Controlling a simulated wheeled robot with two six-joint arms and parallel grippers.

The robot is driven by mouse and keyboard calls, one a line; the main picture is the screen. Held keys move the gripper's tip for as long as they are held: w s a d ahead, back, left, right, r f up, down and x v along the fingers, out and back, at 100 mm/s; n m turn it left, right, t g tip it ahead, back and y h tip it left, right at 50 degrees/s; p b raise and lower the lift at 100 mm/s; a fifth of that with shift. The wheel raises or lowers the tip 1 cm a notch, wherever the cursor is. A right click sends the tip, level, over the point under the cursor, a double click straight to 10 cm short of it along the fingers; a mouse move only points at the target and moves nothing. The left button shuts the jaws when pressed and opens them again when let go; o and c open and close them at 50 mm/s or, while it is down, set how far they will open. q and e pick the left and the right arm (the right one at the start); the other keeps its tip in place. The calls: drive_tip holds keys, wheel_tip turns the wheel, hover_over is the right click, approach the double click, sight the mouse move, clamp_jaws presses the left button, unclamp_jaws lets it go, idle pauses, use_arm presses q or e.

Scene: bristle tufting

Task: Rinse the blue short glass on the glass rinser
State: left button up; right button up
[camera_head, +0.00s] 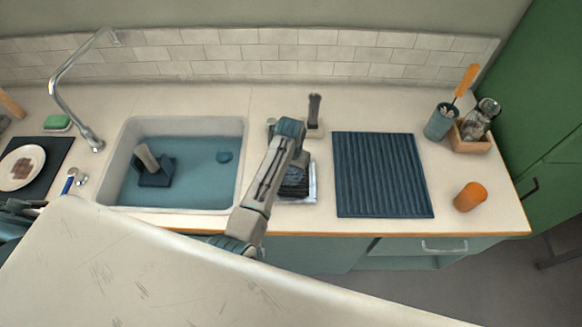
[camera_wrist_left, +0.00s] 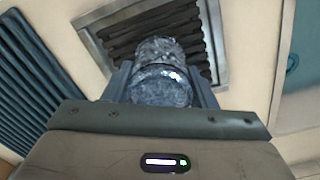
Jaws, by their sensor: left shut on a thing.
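My left gripper (camera_wrist_left: 162,88) is shut on a clear, grey-blue patterned short glass (camera_wrist_left: 160,72), which sits between its two fingers in the left wrist view. The glass rinser, a dark slatted grate in a metal frame (camera_wrist_left: 218,45), lies behind the glass in that view. I cannot tell whether the glass touches the grate or which way up it is. In the head view the rinser (camera_head: 312,190) is set in the counter right of the sink, partly covered by my left arm. The glass is not clearly visible there. My right gripper is not in view.
The sink (camera_head: 240,160) holds a dark block with a handle (camera_head: 150,165). A brush (camera_head: 314,112) stands behind the rinser. A ribbed dark mat (camera_head: 380,175) lies to its right, then an orange cup (camera_head: 470,197), a utensil pot (camera_head: 440,122) and a wooden box (camera_head: 468,142) with a jar.

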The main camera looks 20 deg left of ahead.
use_arm(q)
drive_tip(key=shift+s, duration=0.1)
drive_tip(key=shift+r+p, duration=0.3)
drive_tip(key=shift+r, duration=3.2)
drive_tip(key=shift+f, duration=0.1)
